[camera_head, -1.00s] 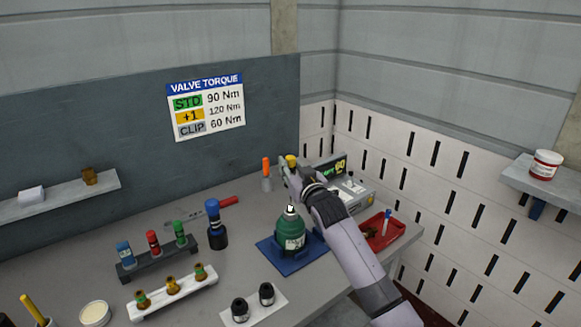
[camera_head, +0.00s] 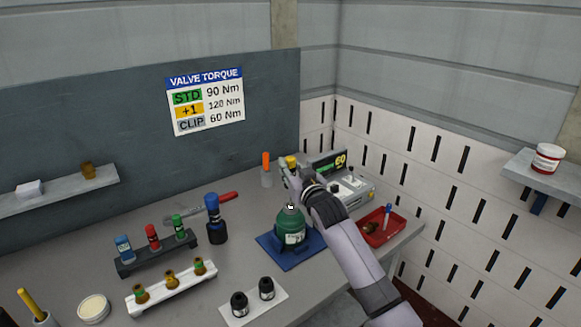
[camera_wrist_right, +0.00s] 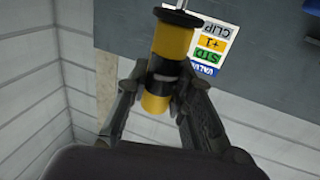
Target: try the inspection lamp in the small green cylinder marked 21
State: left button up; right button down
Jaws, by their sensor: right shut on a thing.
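The small green cylinder (camera_head: 292,229) stands upright on a blue base plate (camera_head: 273,255) in the middle of the table. Its marking is too small to read. My right gripper (camera_head: 290,174) is above it, shut on a yellow-and-black cylindrical tool (camera_wrist_right: 173,42), probably the inspection lamp. The tool's yellow end (camera_head: 291,161) shows above the fingers in the head view. In the right wrist view the fingers (camera_wrist_right: 160,88) clasp its dark middle band, and a thin metal rod sticks out of one end. A small white spot shows at the cylinder's neck; whether the rod is inside is unclear. My left gripper is out of view.
A grey device with a display (camera_head: 328,166) stands behind my right arm, near a red tray (camera_head: 372,236). To the left are a dark rack of coloured bottles (camera_head: 140,263), a white rack of brass fittings (camera_head: 180,293) and a blue-capped bottle (camera_head: 216,229). Two black parts sit on a white plate (camera_head: 254,309).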

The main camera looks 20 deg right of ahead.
jog(key=shift+f+b, duration=0.9)
jog(key=shift+f, duration=0.65)
jog(key=shift+r, duration=0.1)
dwell(0.3)
